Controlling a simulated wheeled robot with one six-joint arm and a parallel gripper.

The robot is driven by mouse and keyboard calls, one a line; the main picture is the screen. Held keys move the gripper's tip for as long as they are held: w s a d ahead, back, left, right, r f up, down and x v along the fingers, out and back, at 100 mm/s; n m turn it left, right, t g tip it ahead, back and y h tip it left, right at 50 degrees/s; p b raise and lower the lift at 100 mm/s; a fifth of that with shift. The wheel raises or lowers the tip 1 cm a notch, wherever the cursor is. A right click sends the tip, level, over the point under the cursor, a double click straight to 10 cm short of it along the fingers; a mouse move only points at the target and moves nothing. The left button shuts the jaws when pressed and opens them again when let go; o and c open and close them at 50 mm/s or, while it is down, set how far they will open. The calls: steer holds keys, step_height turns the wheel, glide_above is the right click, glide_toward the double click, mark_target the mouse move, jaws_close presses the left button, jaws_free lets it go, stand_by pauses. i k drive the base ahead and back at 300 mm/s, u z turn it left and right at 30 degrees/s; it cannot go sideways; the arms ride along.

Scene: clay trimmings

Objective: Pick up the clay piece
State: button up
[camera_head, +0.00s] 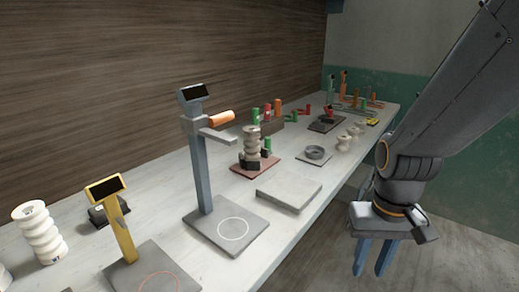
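No single thing is plainly the clay piece; several cream, rounded pieces show, and I cannot tell which is meant. Small cream pieces (345,142) lie near the table's front edge, toward the far end. A cream ribbed stack (252,143) stands on a reddish-brown plate (242,168) mid-table. A larger white ribbed column (40,232) stands at the far left. My gripper (372,262) hangs at the right, beyond the table's front edge, with its two blue fingers pointing down and apart. Nothing shows between them.
On the white table (160,200) stand a tall blue-grey stand (203,165) with a screen and a yellow stand (122,228). Red, green and orange items (268,109) crowd the back.

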mark_target(252, 148)
steer(key=u, duration=1.05)
steer(key=k, duration=0.7)
steer(key=z, duration=0.4)
steer(key=i, duration=0.4)
steer(key=u, duration=0.1)
